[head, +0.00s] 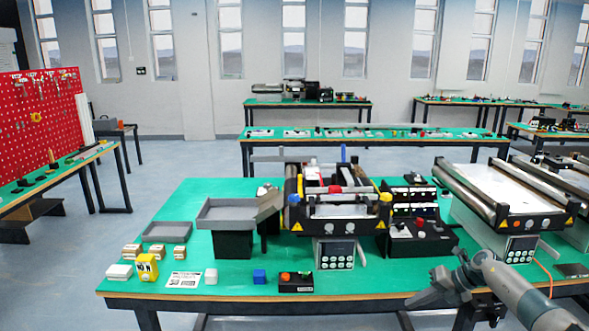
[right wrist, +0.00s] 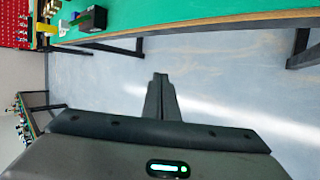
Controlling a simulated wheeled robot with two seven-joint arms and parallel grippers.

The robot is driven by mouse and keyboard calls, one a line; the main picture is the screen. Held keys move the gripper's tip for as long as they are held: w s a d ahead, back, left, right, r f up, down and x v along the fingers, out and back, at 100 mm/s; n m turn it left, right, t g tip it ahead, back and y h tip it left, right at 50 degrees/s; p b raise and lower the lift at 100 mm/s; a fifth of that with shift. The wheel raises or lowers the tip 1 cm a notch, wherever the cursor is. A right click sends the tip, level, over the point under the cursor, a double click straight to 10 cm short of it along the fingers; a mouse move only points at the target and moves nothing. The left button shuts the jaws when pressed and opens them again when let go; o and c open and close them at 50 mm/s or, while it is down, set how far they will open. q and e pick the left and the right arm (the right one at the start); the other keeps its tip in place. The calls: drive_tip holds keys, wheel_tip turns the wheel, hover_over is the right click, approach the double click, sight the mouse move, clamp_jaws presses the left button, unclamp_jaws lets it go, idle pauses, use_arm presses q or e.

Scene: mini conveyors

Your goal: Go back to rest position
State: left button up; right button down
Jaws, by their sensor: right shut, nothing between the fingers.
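My right gripper (head: 430,291) is at the front right edge of the green table (head: 350,281) in the head view, with its arm coming in from the lower right. In the right wrist view its fingers (right wrist: 160,78) are together with nothing between them, and only bare floor lies behind them. The table's edge runs along the top of that view, apart from the fingers. My left gripper does not show in the head view.
A mini conveyor (head: 340,210) stands on the table, with a grey tray (head: 225,207) to its left and a black control box (head: 296,288) in front. A second conveyor (head: 510,190) stands at right.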

drive_tip(key=s+a+f+m+t+y, duration=0.25)
drive_tip(key=a+f+m, duration=0.25)
drive_tip(key=a+f, duration=0.5)
drive_tip(key=s+f+m+t+h, duration=0.15)
drive_tip(key=s+f+m, duration=0.25)
drive_tip(key=f, duration=0.4)
drive_tip(key=s+f+m+t+h, duration=0.15)
drive_tip(key=s+f+m, duration=0.25)
drive_tip(key=f, duration=0.4)
drive_tip(key=s+d+f+m+h, duration=0.2)
drive_tip(key=s+f+m+h, duration=0.55)
drive_tip(key=s+f, duration=1.25)
drive_tip(key=s+a+f+m+g, duration=0.1)
drive_tip(key=s+f+m+g, duration=0.1)
drive_tip(key=s, duration=1.2)
drive_tip(key=s+a+f+m+g, duration=0.1)
drive_tip(key=s+f+m+g, duration=0.2)
drive_tip(key=s, duration=1.1)
drive_tip(key=s+a+f+m+g, duration=0.1)
drive_tip(key=s+f+m+g, duration=0.2)
drive_tip(key=s, duration=1.1)
wheel_tip(320, 180, down, 3)
drive_tip(key=m, duration=0.3)
drive_tip(key=shift+s+y, duration=0.3)
drive_tip(key=shift+s, duration=0.05)
drive_tip(key=shift+r+m, duration=0.1)
drive_tip(key=shift+m, duration=0.15)
